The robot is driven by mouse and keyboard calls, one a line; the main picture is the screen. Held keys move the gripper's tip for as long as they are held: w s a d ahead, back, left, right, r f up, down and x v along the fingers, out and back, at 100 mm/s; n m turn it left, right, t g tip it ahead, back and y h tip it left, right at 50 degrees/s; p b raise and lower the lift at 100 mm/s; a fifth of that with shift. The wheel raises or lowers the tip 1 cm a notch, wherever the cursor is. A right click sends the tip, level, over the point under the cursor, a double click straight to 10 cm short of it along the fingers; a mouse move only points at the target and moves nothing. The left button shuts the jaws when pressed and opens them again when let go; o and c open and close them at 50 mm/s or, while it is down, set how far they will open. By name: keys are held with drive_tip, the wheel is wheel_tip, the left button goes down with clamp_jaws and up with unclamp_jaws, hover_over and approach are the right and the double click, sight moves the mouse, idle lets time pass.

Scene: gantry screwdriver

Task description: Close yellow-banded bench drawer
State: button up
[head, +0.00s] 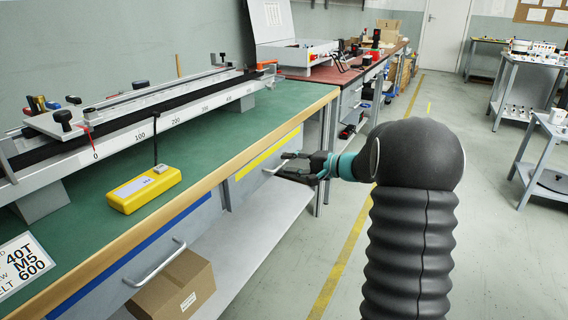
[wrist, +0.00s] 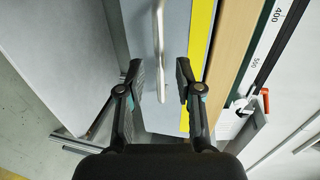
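The yellow-banded drawer (head: 262,172) is under the green bench top, with a yellow strip along its upper edge. A narrow side face shows at its near end, so it seems to stand out a little; how far I cannot tell. My gripper (head: 284,166) is in front of this drawer, at its handle. In the wrist view, the grey drawer front (wrist: 176,40) and yellow band (wrist: 200,45) show, and the bar handle (wrist: 159,50) runs between the two fingers. My gripper (wrist: 167,82) is open there, with gaps beside the handle.
A blue-banded drawer (head: 150,255) with its own handle is nearer on the same bench. A cardboard box (head: 176,290) sits on the lower shelf (head: 255,225). A yellow control box (head: 144,189) and a long scaled rail stand on the bench top.

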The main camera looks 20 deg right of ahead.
drive_tip(key=shift+x, duration=1.3)
drive_tip(key=shift+c, duration=0.2)
clamp_jaws()
